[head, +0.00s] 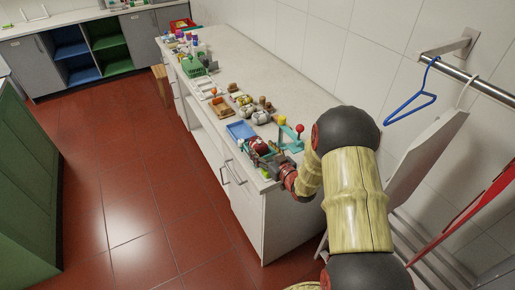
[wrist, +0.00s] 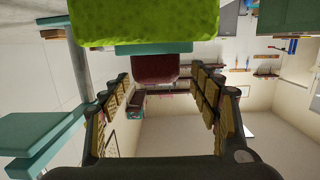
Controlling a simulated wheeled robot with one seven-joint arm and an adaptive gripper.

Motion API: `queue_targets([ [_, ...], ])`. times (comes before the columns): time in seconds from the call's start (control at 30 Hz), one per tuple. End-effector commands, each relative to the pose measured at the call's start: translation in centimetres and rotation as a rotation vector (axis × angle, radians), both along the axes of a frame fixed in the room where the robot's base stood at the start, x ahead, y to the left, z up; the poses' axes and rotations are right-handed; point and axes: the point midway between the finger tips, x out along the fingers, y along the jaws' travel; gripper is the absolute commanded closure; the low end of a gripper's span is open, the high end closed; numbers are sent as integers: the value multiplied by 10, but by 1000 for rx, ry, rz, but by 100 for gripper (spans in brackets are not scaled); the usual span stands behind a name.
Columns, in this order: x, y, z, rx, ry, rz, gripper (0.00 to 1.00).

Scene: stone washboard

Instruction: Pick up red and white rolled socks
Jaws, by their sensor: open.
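A dark red rolled bundle with a pale patch, which looks like the red and white rolled socks (head: 260,145), lies at the near end of the white counter in the head view. My gripper (head: 271,161) is low beside it there, its fingers small and partly lost among the items. In the wrist view my gripper (wrist: 161,95) is open, with its padded fingers wide apart and nothing clasped. A dark red shape (wrist: 155,68), likely the socks, shows ahead between the fingers, under a teal edge. I cannot tell whether the fingers touch it.
A blue tray (head: 240,130) and a teal stand with red and yellow knobs (head: 289,134) are close by. Small items line the white counter (head: 262,75) farther back. A bright green block (wrist: 145,22) crosses the top of the wrist view. The red floor (head: 125,215) is clear.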

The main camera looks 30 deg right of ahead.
Motion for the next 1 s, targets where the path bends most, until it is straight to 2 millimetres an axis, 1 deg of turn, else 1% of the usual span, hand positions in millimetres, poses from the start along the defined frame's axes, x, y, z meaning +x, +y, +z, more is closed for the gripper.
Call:
queue_targets([
  [0.2,30,-4,-7,0,0,0,38],
  [0.3,42,-3,-8,0,1,0,38],
  [0.4,47,-3,-8,0,1,0,38],
  [0.63,48,-3,-8,0,1,-1,38],
  [1.0,48,-3,-8,0,1,-1,59],
])
